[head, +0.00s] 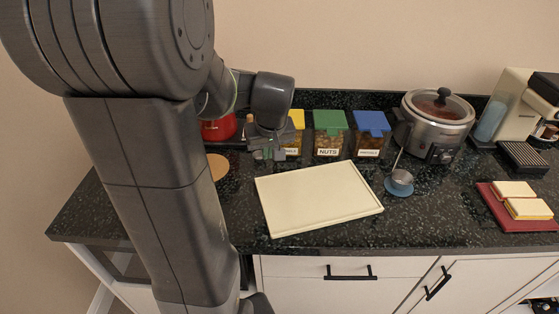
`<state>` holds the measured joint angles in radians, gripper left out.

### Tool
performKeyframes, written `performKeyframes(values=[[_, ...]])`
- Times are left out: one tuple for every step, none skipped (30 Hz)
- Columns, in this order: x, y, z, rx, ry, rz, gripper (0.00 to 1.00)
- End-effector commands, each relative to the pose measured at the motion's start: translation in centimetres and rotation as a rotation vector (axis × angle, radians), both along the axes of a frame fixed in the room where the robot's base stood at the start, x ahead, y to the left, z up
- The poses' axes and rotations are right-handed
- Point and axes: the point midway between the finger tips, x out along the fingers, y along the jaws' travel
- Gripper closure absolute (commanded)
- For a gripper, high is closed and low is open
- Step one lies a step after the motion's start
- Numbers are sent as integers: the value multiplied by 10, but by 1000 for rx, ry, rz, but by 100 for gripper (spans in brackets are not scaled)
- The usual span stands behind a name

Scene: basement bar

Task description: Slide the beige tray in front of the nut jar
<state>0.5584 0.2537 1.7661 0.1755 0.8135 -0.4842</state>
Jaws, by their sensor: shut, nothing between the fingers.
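The beige tray (318,198) lies flat on the dark counter, turned slightly, with its back edge just in front of the jars. The nut jar (329,140) has a green lid and a "NUTS" label, and stands behind the tray's back edge. My gripper (266,155) is shut and empty, near the tray's back left corner and in front of the yellow-lidded jar (296,120). I cannot tell whether its fingertips touch the tray or the counter. My gripper and wrist hide part of the yellow-lidded jar.
A blue-lidded jar (370,130) stands right of the nut jar. A small metal cup with a long handle (402,178) sits on a blue coaster (398,190) close to the tray's right side. Further right are a slow cooker (436,115) and a red board (500,213) with bread.

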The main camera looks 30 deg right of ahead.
Motion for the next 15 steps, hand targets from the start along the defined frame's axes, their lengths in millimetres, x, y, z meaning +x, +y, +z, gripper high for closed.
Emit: performKeyframes(values=[[1,0,-6,2,4,0,100],[2,0,-10,2,5,2,100],[4,0,-16,3,6,2,100],[5,0,-20,3,8,2,100],[7,-1,-25,1,7,2,100],[9,-1,-32,3,8,3,100],[11,-2,-36,1,7,2,100],[13,-2,-42,2,8,2,100],[15,-3,-48,1,7,2,100],[17,-3,-52,1,7,2,100],[18,-3,-57,1,7,3,100],[20,-4,-62,1,7,3,100],[21,-4,-66,1,7,3,100],[22,-4,-70,0,6,3,100],[24,-4,-73,1,6,3,100]])
